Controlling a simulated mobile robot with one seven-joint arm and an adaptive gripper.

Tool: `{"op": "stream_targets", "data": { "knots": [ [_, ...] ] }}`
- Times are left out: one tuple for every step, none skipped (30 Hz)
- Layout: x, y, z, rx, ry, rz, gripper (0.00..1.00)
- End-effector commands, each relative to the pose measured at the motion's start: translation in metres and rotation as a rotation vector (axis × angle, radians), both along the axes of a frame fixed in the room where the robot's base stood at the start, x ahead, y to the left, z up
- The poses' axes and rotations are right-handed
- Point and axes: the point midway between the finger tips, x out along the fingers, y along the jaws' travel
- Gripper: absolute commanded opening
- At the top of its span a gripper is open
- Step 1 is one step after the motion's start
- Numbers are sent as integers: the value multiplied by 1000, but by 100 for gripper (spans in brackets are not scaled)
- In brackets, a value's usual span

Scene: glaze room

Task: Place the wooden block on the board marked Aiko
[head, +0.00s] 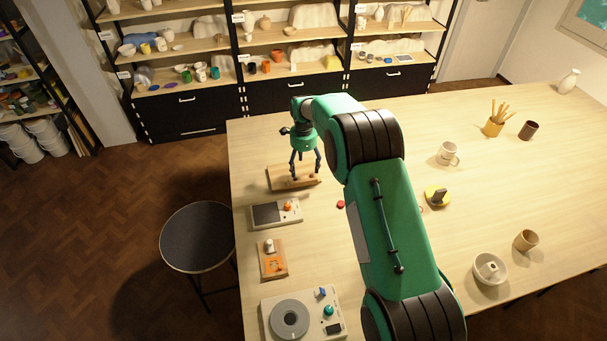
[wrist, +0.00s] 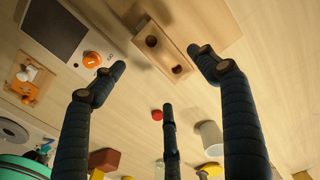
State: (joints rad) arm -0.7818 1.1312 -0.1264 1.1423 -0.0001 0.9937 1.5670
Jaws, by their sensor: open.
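A pale wooden block (wrist: 151,41) with dark round holes shows in the wrist view, ahead of my fingertips. In the head view it is small and partly hidden below my gripper (head: 305,174). My gripper (wrist: 160,76) is open and empty, with its three dark fingers spread above and around the block, pointing down. A tan wooden board (head: 279,177) lies under or beside the block; it also shows in the wrist view (wrist: 208,20). I cannot tell whether the block rests fully on it. An orange-tan board (head: 271,270) with small items lies nearer. I can read no name on either board.
A device with a dark screen and orange knob (head: 264,215) sits between the boards. A wheel-like device (head: 333,296) is at the near edge. A small red disc (head: 340,204) lies right of the block. A mug (head: 448,153) and bowl (head: 489,268) stand farther right. A stool (head: 197,237) is left.

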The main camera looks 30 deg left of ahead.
Motion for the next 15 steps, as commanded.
{"op": "stream_targets", "data": {
  "knots": [
    [1, 1, 8, 2, -2, 0, 74],
    [1, 1, 12, 2, -2, 0, 74],
    [0, 0, 17, 2, -2, 0, 74],
    [0, 0, 20, 1, -1, 0, 74],
    [0, 0, 23, 1, -1, 0, 74],
    [0, 0, 27, 1, -1, 0, 74],
    [0, 0, 29, 1, -1, 0, 74],
    [0, 0, 31, 1, -1, 0, 74],
    [0, 0, 34, 1, -1, 0, 74],
    [0, 0, 35, 1, -1, 0, 74],
    [0, 0, 36, 1, -1, 0, 74],
    [0, 0, 37, 0, 0, 0, 74],
    [0, 0, 37, 0, 0, 0, 74],
    [0, 0, 38, 0, 0, 0, 74],
    [0, 0, 38, 0, 0, 0, 74]
  ]
}}
